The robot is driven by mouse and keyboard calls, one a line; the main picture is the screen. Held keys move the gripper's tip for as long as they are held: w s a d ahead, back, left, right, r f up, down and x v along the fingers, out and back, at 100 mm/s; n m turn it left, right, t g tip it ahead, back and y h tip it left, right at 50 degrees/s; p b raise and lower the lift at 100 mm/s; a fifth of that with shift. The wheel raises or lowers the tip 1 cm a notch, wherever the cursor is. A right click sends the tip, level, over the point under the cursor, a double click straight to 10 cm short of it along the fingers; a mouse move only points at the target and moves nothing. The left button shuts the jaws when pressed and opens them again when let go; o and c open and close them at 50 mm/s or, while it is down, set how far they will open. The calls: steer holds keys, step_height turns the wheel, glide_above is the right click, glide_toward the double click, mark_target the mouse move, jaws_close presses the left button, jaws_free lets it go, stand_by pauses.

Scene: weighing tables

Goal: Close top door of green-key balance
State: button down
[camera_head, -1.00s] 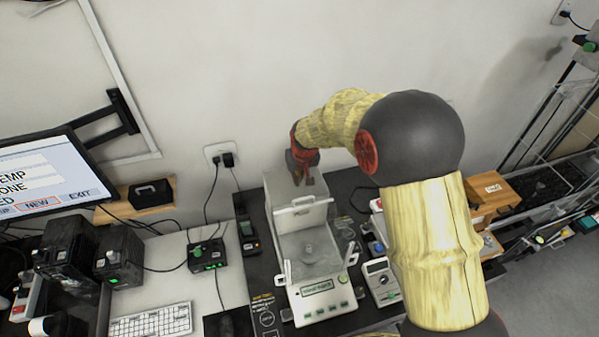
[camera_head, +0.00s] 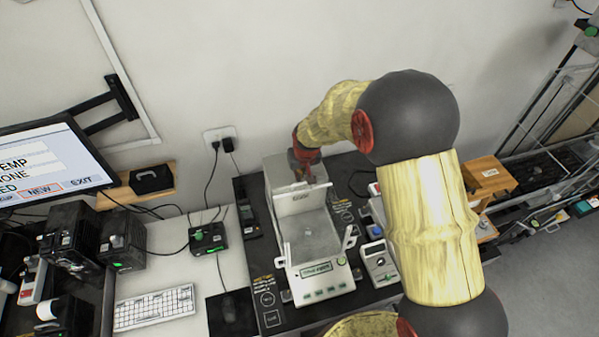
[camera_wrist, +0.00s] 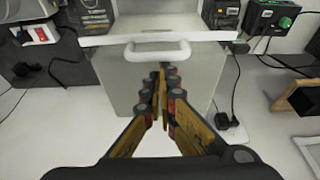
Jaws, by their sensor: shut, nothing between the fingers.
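The balance with green keys (camera_head: 325,291) stands on the dark mat, its pan (camera_head: 308,232) visible from above. The top door's white handle (camera_head: 296,187) is at the chamber's back edge, so the door appears slid back. In the wrist view the handle (camera_wrist: 157,50) lies across the upper middle, above a grey panel (camera_wrist: 205,75). My gripper (camera_head: 308,178) is over the rear of the balance, just behind the handle. In the wrist view its fingers (camera_wrist: 162,80) are together and empty, tips close to the handle's near side; contact cannot be told.
A small device (camera_head: 378,262) stands right of the balance, and a black box with a green button (camera_head: 207,239) to the left. A keyboard (camera_head: 155,308) and monitor (camera_head: 50,165) are farther left. The wall with a socket (camera_head: 219,140) is close behind.

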steer(key=s+d+b, duration=0.1)
steer(key=s, duration=0.7)
steer(key=s+d+b, duration=0.1)
steer(key=s+d, duration=0.1)
steer(key=s, duration=0.7)
steer(key=shift+s+d, duration=0.25)
steer(key=shift+s, duration=0.05)
steer(key=shift+f, duration=0.15)
steer(key=w+b, duration=0.2)
steer(key=w, duration=0.2)
steer(key=v, duration=0.9)
steer(key=shift+a+r, duration=0.3)
steer(key=shift+a, duration=0.1)
